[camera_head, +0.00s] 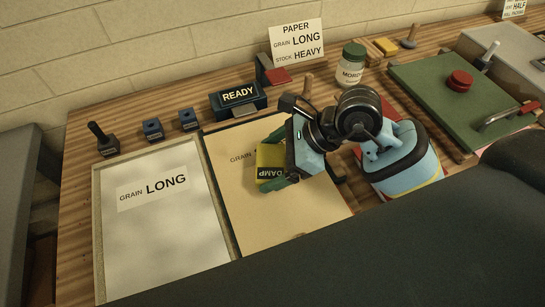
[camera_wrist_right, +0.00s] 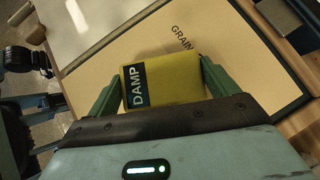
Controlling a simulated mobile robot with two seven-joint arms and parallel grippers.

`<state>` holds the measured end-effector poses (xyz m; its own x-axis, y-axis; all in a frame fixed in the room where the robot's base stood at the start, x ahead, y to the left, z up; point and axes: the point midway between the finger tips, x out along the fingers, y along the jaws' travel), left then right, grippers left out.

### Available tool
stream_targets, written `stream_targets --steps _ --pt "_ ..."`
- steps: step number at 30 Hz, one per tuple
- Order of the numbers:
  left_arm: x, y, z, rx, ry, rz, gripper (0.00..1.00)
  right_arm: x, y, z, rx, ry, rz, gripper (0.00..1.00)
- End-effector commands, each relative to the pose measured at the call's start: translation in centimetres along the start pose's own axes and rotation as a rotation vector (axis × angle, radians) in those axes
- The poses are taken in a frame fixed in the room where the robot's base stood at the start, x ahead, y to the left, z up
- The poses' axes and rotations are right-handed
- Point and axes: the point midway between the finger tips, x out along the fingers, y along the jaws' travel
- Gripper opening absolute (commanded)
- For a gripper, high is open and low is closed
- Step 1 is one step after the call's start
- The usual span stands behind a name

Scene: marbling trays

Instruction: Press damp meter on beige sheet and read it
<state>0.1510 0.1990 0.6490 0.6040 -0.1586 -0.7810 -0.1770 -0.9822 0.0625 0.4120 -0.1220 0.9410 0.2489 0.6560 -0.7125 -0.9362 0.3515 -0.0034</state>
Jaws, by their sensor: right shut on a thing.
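The damp meter (camera_head: 270,155) is a yellow block with a dark DAMP label. My right gripper (camera_head: 274,163) is shut on it, with a green finger at each side. It also shows between the fingers in the right wrist view (camera_wrist_right: 178,78). The meter is over the upper part of the beige sheet (camera_head: 265,215), which also shows in the right wrist view (camera_wrist_right: 235,62). I cannot tell whether the meter touches the sheet. The gripper and meter hide part of the sheet's GRAIN print. My left gripper is not in view.
A pale tray marked GRAIN LONG (camera_head: 155,240) lies left of the sheet. A dark READY block (camera_head: 238,97) stands behind it. A MORDANT-type jar (camera_head: 350,68), small dark blocks and a PAPER sign (camera_head: 296,42) stand farther back. A green board (camera_head: 440,100) is at the right.

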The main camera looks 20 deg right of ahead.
Motion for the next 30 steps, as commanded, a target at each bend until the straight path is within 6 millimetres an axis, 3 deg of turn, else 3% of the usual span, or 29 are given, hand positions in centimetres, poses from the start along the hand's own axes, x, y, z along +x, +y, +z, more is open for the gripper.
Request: stream_targets --steps 30 --pt "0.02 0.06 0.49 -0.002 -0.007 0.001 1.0 0.54 0.01 -0.56 0.0 0.002 0.0 0.68"
